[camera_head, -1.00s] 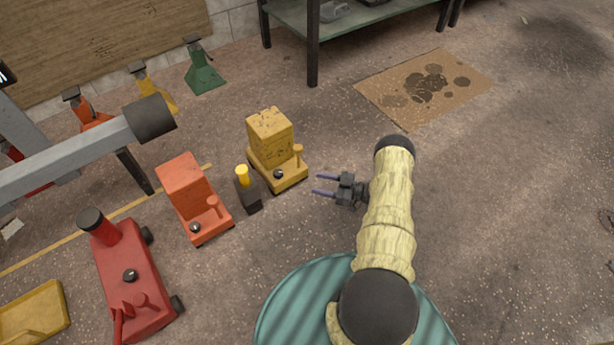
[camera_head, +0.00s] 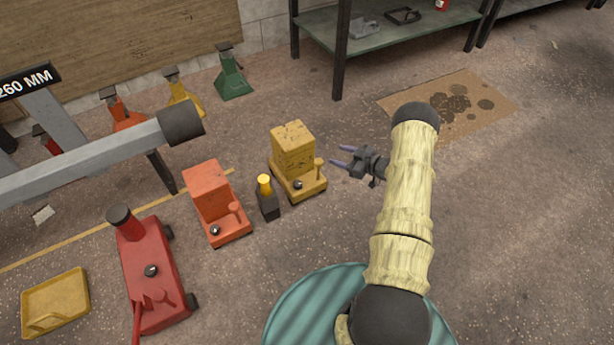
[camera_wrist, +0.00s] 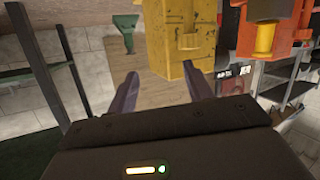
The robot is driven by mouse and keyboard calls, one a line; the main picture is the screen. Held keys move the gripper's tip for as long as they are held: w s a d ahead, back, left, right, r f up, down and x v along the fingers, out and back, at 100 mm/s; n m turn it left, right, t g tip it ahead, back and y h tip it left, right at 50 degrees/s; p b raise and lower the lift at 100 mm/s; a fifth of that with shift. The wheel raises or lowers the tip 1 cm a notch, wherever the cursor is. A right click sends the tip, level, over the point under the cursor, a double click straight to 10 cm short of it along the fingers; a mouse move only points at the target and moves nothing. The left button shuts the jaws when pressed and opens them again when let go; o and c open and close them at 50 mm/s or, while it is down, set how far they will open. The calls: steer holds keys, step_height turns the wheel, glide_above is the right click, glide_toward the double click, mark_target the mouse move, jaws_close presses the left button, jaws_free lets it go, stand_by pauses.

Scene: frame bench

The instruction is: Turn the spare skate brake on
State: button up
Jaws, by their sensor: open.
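Two skates with upright blocks stand on the floor, one yellow (camera_head: 293,145) and one orange (camera_head: 207,188). Each has a short peg lever and a dark knob on its base; I cannot tell which is the spare. The yellow skate's peg (camera_head: 319,168) stands upright on its right side. My gripper (camera_head: 336,155) is open and empty, right of the yellow skate, fingers pointing left towards it, apart from it. In the wrist view the yellow skate (camera_wrist: 182,35) appears beyond the open fingers (camera_wrist: 160,72), with the orange skate (camera_wrist: 290,45) at the upper right.
A small dark object with a yellow top (camera_head: 266,198) stands between the skates. A red floor jack (camera_head: 152,275), a yellow tray (camera_head: 55,300) and a grey beam (camera_head: 90,162) are at left. A green-topped table (camera_head: 400,30) stands behind.

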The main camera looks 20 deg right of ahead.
steer(key=w+r+m+h+p, duration=0.1)
steer(key=w+r+h+p, duration=0.15)
steer(key=r, duration=0.55)
steer(key=w+r+m+h+p, duration=0.2)
steer(key=r+h, duration=0.1)
steer(key=r, duration=0.5)
steer(key=s+a+r+m+g+h+p, duration=0.1)
steer(key=s+a+r+h+p, duration=0.1)
steer(key=r, duration=0.5)
steer(key=s+a+r+m+g+h+p, duration=0.1)
steer(key=s+a+r+h+p, duration=0.1)
steer(key=r, duration=0.4)
steer(key=s+a+r+m+g+p, duration=0.1)
steer(key=s+a+r+g+p, duration=0.1)
steer(key=s+r, duration=0.3)
steer(key=s+a+r+m+g+p, duration=0.2)
steer(key=s+a+r, duration=0.3)
steer(key=s, duration=0.9)
steer(key=s+a+r+m+g+p, duration=0.1)
steer(key=s+a+r+p, duration=0.3)
steer(key=s, duration=0.5)
step_height(320, 180, up, 2)
steer(key=shift+s+r+m+g, duration=0.1)
steer(key=shift+s+m+g, duration=0.15)
steer(key=shift+g, duration=0.65)
steer(key=shift+w+d, duration=0.1)
steer(key=shift+c, duration=1.3)
steer(key=shift+w, duration=0.1)
steer(key=shift+c, duration=0.3)
